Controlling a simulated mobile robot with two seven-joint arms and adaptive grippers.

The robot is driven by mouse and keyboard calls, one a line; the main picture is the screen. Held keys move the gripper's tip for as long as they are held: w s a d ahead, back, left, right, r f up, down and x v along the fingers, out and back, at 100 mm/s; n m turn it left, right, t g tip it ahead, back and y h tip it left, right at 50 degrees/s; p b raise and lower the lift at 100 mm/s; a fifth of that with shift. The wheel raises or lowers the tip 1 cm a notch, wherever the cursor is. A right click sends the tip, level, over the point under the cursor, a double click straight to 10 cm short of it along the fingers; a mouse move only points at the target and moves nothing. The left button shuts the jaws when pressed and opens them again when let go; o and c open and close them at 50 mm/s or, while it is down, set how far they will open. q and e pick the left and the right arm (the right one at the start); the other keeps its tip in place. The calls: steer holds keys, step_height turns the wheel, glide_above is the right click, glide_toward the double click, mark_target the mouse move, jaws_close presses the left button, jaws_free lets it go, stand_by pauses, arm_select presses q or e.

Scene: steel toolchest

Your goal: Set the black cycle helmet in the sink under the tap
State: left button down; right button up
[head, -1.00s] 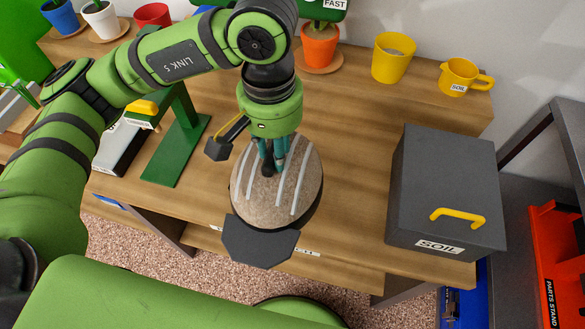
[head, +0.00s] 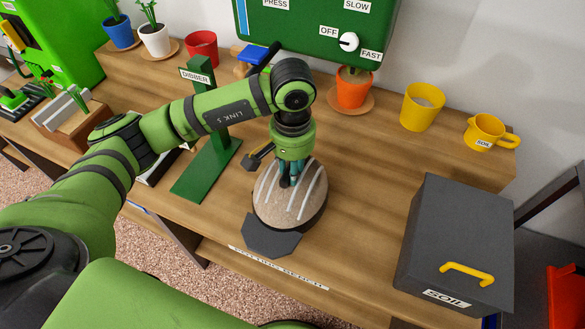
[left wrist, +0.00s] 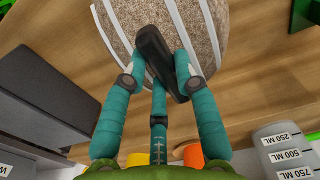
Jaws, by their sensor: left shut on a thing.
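A domed, helmet-like thing (head: 310,200) is speckled beige with white stripes and a dark grey peak (head: 274,238); its shell does not look black. My left gripper (head: 288,182) points down at its top and is shut on it. In the left wrist view the fingers (left wrist: 160,75) close around a black raised piece (left wrist: 158,55) on top of the helmet (left wrist: 205,25). It is over the front part of the wooden bench; whether it touches the bench I cannot tell. No sink or tap shows. My right gripper is not in view.
A green dibber stand (head: 206,172) is left of the helmet. A grey soil box (head: 455,240) with a yellow handle is at right. Pots, a yellow cup (head: 422,108) and a yellow jug (head: 488,133) line the back. Bare bench (head: 365,185) lies between helmet and box.

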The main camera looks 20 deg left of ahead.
arm_select(q)
steer(key=shift+f+p, duration=0.35)
steer(key=shift+f, duration=0.6)
steer(key=shift+f+b, duration=0.35)
steer(key=shift+b, duration=0.05)
steer(key=c, duration=1)
jaws_free()
steer(key=shift+o, duration=0.2)
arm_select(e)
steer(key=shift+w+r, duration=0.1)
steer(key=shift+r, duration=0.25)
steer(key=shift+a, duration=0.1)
